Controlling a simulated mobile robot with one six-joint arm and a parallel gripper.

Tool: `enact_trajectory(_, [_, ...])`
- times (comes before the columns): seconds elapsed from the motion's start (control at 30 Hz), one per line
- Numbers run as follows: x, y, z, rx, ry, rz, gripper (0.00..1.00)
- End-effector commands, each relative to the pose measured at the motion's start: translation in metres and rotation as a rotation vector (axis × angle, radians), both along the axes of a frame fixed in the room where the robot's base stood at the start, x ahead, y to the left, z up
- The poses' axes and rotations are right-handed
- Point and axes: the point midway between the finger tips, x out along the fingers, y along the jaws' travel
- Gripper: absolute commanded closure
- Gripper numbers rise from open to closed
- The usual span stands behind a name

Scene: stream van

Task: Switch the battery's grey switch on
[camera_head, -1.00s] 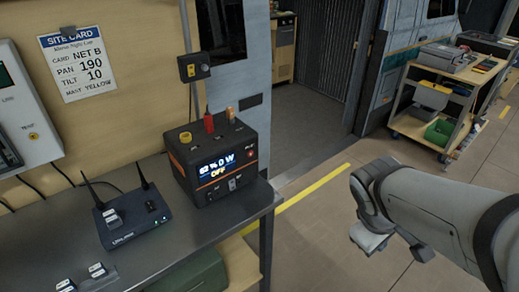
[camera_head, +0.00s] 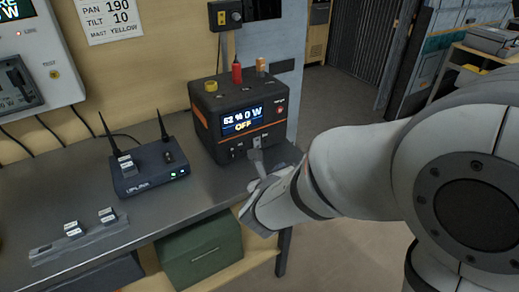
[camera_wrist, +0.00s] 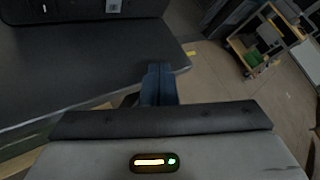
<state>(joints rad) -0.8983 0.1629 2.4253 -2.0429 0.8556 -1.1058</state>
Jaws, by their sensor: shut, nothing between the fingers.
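The battery (camera_head: 240,110) is a black box with an orange stripe at the back right of the bench. My gripper (camera_head: 257,158) is shut and empty, just in front of and below the switch in the head view. Its fingers (camera_wrist: 158,85) point towards the battery side in the wrist view. I cannot tell whether they touch it.
A blue router (camera_head: 148,172) with two antennas stands left of the battery. A grey strip with small blocks (camera_head: 75,240) lies at the front left. A green box (camera_head: 202,252) sits below the bench (camera_head: 185,205). A cart (camera_wrist: 262,38) stands far right. Bench top before the battery is clear.

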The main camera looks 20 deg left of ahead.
Motion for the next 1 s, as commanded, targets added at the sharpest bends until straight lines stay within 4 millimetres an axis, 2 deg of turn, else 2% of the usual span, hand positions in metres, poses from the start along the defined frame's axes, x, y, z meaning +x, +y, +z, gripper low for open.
enact_trajectory(0.37, [0.004, 0.003, 0.000, 0.004, 0.001, -0.004, 1.00])
enact_trajectory(0.8, [0.041, 0.046, -0.007, 0.005, 0.002, -0.007, 1.00])
enact_trajectory(1.0, [0.053, 0.060, -0.009, 0.005, 0.001, -0.006, 1.00])
